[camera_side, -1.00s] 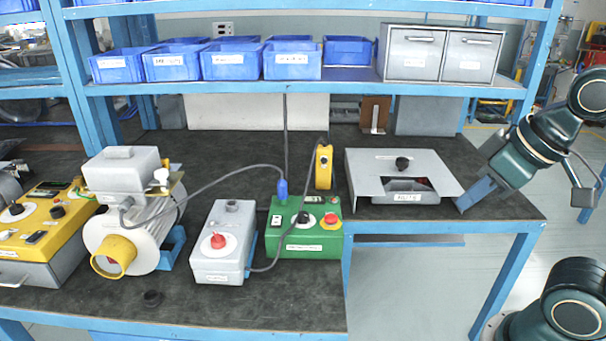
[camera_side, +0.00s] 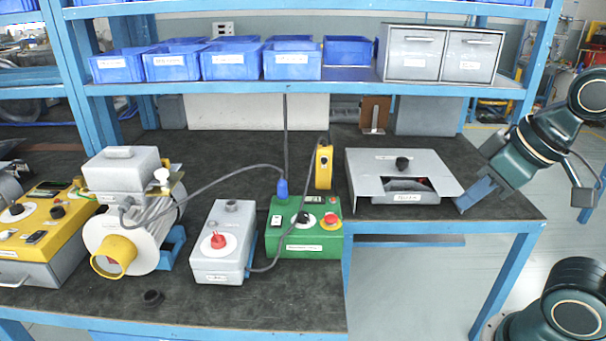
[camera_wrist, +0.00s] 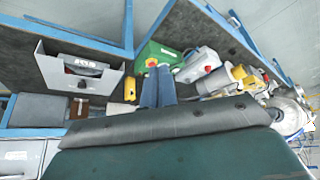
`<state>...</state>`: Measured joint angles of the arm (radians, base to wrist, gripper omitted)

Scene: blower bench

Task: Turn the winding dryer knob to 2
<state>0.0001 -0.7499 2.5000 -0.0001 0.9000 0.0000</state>
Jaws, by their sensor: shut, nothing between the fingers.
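A green box (camera_side: 304,240) stands mid-bench with a black knob (camera_side: 302,217) on a white dial, a small display and a red button on yellow. A yellow box (camera_side: 45,235) at the far left also has a black knob on a white dial (camera_side: 16,210). The labels are too small to read, so I cannot tell which is the winding dryer or where either knob points. My gripper (camera_side: 463,208) has blue fingers, shut and empty, beside the right edge of the grey tray-like unit, apart from both knobs. The fingers also show in the wrist view (camera_wrist: 158,70), with the green box (camera_wrist: 158,52) beyond.
The grey unit (camera_side: 365,180) with a black knob lies between my gripper and the green box. A grey box with a red knob (camera_side: 218,241), a blower with a yellow outlet (camera_side: 117,255), a cable and a yellow upright device (camera_side: 324,167) are near. A shelf with blue bins (camera_side: 292,62) hangs above.

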